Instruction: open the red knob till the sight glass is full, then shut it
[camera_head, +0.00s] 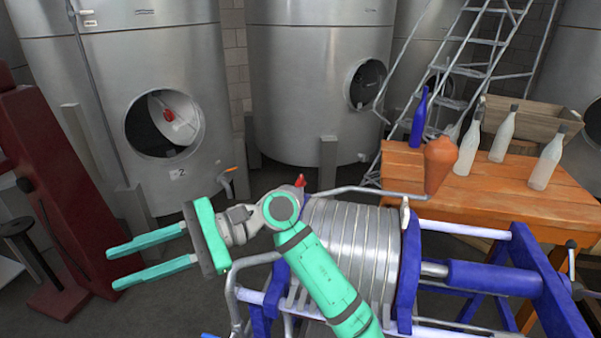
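A small red piece (299,181) shows just above my arm's wrist joint, at the left end of the plate filter (350,245); it may be the red knob, but my arm hides what is below it. Another small red part (169,115) shows in the round opening of the left tank. I cannot make out a sight glass for certain. My gripper (115,268) is teal, points left, and its two fingers are apart with nothing between them. It is in front of the left tank, well left of the filter, and touches nothing that I can see.
Steel tanks (300,90) stand along the back. An orange-handled valve (230,169) sticks out beside the left tank. A wooden table (480,195) at right carries a blue bottle (419,120), clear bottles (505,134) and an orange-brown vessel (440,160). A dark red machine (55,190) stands at left.

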